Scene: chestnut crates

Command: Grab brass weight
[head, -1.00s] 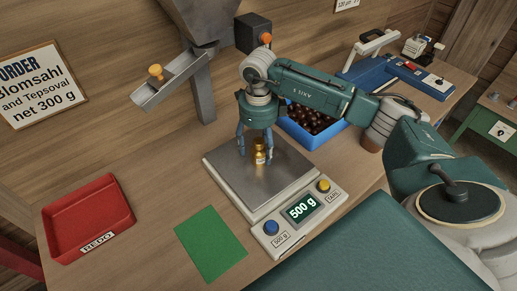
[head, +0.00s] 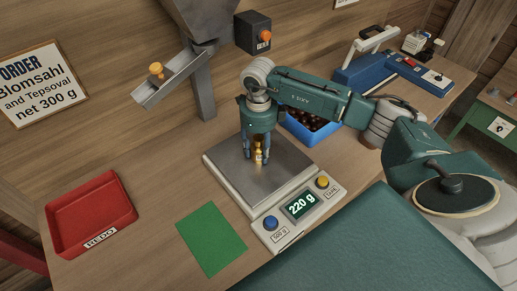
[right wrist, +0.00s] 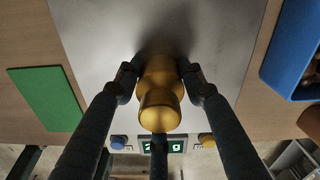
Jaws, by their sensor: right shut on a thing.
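The brass weight (head: 259,156) is over the metal plate of the scale (head: 236,175), upright, with my right gripper (head: 257,155) around it from above. In the right wrist view the fingers are shut on the weight (right wrist: 160,95), which shows gold and shiny between them. Whether its base still touches the plate is hard to tell. The scale display (head: 300,206) reads 220 g. My left gripper is not in the head view.
A red REDO tray (head: 92,215) lies at the left and a green card (head: 211,241) in front of the scale. A blue crate of chestnuts (head: 318,134) stands behind the arm. A hopper with a chute (head: 172,85) hangs over the back left.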

